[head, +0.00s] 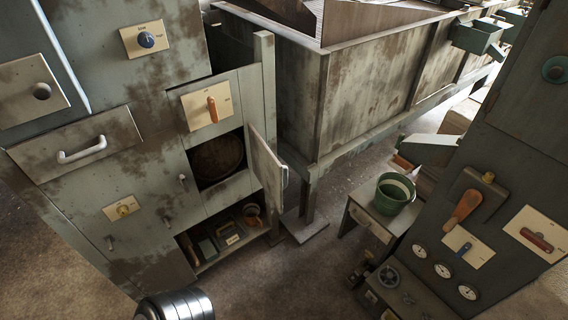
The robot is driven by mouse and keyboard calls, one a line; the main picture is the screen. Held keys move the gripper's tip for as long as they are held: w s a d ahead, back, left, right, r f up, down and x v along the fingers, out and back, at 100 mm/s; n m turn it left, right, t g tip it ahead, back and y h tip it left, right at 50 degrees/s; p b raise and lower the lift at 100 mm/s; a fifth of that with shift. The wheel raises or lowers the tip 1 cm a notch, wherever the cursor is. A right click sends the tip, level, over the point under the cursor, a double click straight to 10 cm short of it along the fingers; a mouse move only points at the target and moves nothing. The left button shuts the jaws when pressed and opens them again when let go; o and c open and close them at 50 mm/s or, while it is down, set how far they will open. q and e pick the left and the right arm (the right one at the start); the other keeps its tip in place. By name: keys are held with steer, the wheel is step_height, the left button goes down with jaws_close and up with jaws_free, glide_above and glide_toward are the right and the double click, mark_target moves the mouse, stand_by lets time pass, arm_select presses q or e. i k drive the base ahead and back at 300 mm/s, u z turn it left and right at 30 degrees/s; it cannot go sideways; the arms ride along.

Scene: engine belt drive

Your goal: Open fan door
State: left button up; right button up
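A small hinged door (268,165) on the worn green-grey cabinet (155,175) stands swung out, with a handle on its outer side. Behind it is an open compartment with a dark round thing (218,158) inside; it is too dark to tell whether this is a fan. No label names the fan door, so I cannot tell for sure which door it is. Neither of my grippers shows in the head view. A silver and black cylindrical part (178,305), probably mine, shows at the bottom edge.
A lower open shelf (228,238) holds several small items. A panel with an orange lever (212,110) sits above the open compartment. A green bucket (394,193) stands on a small table to the right, beside a gauge console (440,270). Floor between is clear.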

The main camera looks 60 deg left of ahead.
mark_target(268, 169)
steer(key=u, duration=0.75)
steer(key=i, duration=0.8)
steer(key=u, duration=1.2)
steer(key=i, duration=0.25)
steer(key=u, duration=0.15)
